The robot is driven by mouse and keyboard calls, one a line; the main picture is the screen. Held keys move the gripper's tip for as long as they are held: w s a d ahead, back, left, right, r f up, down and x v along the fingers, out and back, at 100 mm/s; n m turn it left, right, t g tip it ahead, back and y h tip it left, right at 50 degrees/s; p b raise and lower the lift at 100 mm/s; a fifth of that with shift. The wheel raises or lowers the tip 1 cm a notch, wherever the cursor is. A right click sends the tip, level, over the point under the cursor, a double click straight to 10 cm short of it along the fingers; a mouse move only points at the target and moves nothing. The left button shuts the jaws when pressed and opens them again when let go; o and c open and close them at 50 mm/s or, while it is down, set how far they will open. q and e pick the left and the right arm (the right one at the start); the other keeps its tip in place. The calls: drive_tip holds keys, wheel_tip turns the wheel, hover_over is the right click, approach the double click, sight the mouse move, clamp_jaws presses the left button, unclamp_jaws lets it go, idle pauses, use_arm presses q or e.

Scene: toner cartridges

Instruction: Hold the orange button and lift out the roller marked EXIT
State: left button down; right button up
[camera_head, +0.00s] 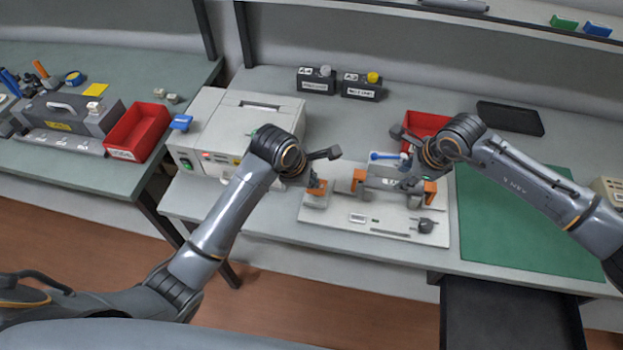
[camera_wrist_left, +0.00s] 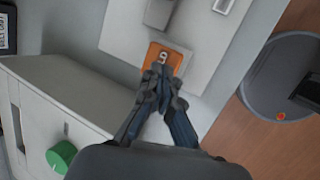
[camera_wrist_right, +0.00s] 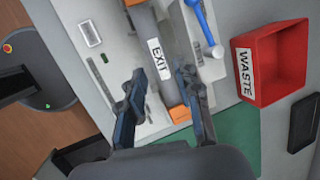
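The orange button (camera_wrist_left: 166,57) with a pale ring mark sits at the left end of the light fixture plate (camera_head: 345,223). My left gripper (camera_wrist_left: 160,72) is shut and empty, its tips over the near edge of the button; whether they press it down is unclear. The grey roller (camera_wrist_right: 157,35) bears a white EXIT label (camera_wrist_right: 160,60) and lies on the plate between orange end pieces, one of them (camera_wrist_right: 180,113) near my right fingers. My right gripper (camera_wrist_right: 160,78) is open, its fingers on either side of the roller, apart from it in the picture.
A red WASTE bin (camera_wrist_right: 270,62) and a blue-handled tool (camera_wrist_right: 205,30) lie beside the roller. A white machine (camera_head: 238,125) stands left of the plate. A green mat (camera_head: 530,215) to the right is clear. Two dark cartridges (camera_head: 316,82) (camera_head: 361,87) stand behind.

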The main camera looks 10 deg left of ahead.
sight(312, 190)
use_arm(q)
drive_tip(key=shift+f, duration=0.15)
drive_tip(key=shift+s+f, duration=0.1)
drive_tip(key=shift+f, duration=1.35)
use_arm(e)
drive_tip(key=shift+o, duration=0.2)
